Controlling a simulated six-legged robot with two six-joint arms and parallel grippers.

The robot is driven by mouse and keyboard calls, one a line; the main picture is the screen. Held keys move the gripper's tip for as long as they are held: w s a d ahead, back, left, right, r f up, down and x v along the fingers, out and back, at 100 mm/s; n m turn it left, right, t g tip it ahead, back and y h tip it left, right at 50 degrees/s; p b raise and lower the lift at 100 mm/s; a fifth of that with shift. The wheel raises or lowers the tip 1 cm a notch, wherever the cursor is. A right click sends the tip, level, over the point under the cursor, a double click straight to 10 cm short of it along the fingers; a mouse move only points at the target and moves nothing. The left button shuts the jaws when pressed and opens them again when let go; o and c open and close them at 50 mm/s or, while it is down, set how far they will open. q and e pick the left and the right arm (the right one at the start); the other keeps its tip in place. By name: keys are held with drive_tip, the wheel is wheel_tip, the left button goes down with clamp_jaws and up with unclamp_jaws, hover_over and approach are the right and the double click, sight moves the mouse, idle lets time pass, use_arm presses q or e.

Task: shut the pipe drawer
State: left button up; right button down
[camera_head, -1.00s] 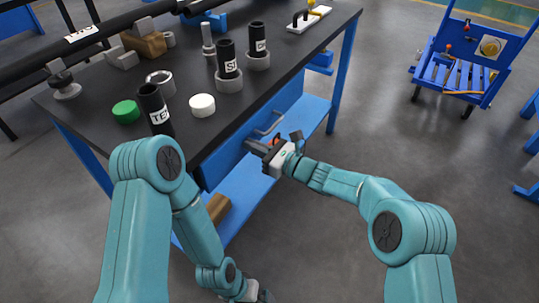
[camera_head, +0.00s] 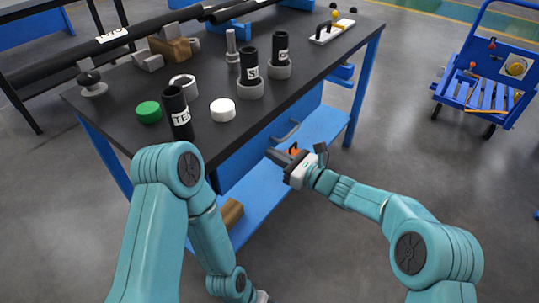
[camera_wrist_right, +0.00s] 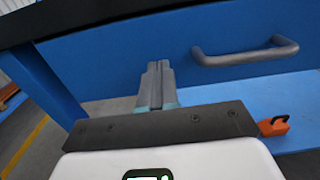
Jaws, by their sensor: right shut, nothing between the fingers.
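The pipe drawer's blue front (camera_wrist_right: 120,65) lies under the black tabletop edge and carries a grey bar handle (camera_wrist_right: 245,52). In the head view the blue front (camera_head: 240,160) and its handle (camera_head: 287,132) show below the bench edge. The front looks close to the bench edge; I cannot tell whether it is fully flush. My right gripper (camera_wrist_right: 158,75) is shut and empty, pointing at the front left of the handle. I cannot tell whether its tips touch. In the head view the right gripper (camera_head: 277,156) is just below the handle. My left gripper's fingers are out of view.
The bench top holds black labelled tubes (camera_head: 178,112), a green cap (camera_head: 149,112) and a white cap (camera_head: 222,110). A blue lower shelf (camera_head: 320,125) lies beneath, with an orange piece (camera_wrist_right: 273,125) near my right gripper. A blue cart (camera_head: 485,90) stands right; the floor between is clear.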

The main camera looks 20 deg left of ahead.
drive_tip(key=p+v, duration=0.1)
drive_tip(key=v, duration=1)
drive_tip(key=s+d+f+n+g+h, duration=0.3)
drive_tip(key=s+d+f+h, duration=0.15)
drive_tip(key=s+f, duration=0.4)
drive_tip(key=s+d+f+n+g+h, duration=0.25)
drive_tip(key=s+d+f, duration=0.3)
drive_tip(key=f, duration=0.55)
drive_tip(key=s+d+f+n+h, duration=0.7)
drive_tip(key=s+d+n, duration=0.45)
drive_tip(key=s, duration=0.25)
use_arm(q)
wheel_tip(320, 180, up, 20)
drive_tip(key=p, duration=1.9)
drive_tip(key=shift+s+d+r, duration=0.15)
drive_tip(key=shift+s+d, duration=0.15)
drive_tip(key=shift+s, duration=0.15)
use_arm(e)
wheel_tip(320, 180, up, 19)
drive_tip(key=n+t, duration=0.1)
drive_tip(key=n, duration=0.1)
drive_tip(key=shift+s+d+r+y, duration=0.2)
drive_tip(key=shift+s+d+y, duration=0.1)
drive_tip(key=shift+s, duration=0.15)
